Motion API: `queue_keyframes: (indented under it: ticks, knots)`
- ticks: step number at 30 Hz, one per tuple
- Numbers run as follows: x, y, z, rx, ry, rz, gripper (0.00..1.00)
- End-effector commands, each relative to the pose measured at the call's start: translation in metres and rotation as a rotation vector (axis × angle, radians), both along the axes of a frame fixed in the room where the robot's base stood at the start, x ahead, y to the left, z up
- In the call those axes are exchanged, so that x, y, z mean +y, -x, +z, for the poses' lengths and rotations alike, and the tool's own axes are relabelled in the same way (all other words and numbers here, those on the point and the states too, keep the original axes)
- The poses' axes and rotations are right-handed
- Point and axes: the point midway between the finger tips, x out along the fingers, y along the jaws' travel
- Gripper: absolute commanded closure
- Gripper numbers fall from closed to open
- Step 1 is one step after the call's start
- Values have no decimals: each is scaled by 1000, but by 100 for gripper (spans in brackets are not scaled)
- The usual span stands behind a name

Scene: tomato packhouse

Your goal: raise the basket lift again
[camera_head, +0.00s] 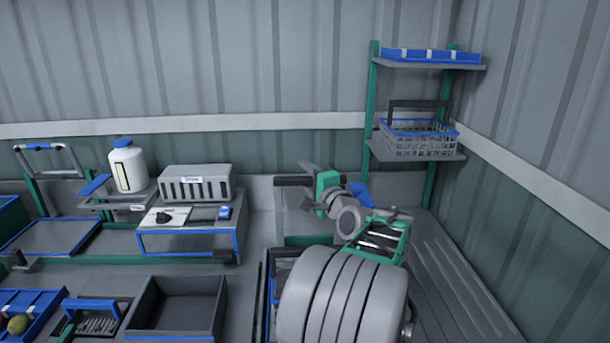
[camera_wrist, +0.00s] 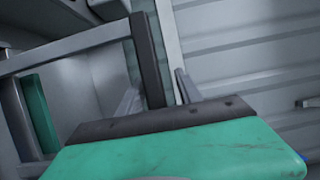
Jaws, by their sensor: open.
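My gripper (camera_head: 308,187) is in the middle of the head view, its fingers pointing left. In the wrist view my gripper (camera_wrist: 158,92) is open, its two grey fingers apart. A dark bar (camera_head: 293,181) lies at the fingertips; in the wrist view this dark bar (camera_wrist: 148,50) runs between the fingers, with no clear sign of a grip. A grey frame (camera_wrist: 70,50) joins it from the left. I cannot tell for sure which part is the basket lift. Below, a blue-edged container (camera_head: 283,268) is mostly hidden behind my arm.
A green rack at right holds a wire basket (camera_head: 420,146) with a dark handle, below a blue tray (camera_head: 425,56). Left stand a white bottle (camera_head: 128,170), a grey slotted box (camera_head: 195,183) and an empty dark bin (camera_head: 180,305). The ribbed surface (camera_head: 455,285) at right is clear.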

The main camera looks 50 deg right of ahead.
Motion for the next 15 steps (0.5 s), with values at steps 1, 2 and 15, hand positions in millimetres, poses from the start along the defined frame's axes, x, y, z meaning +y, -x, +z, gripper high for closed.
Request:
queue_keyframes:
  ticks: [1, 2, 15]
  knots:
    - [3, 10, -2, 0, 1, -5, 58]
    - [6, 15, -2, 0, 2, -5, 58]
    - [30, 60, 1, -1, 4, 0, 58]
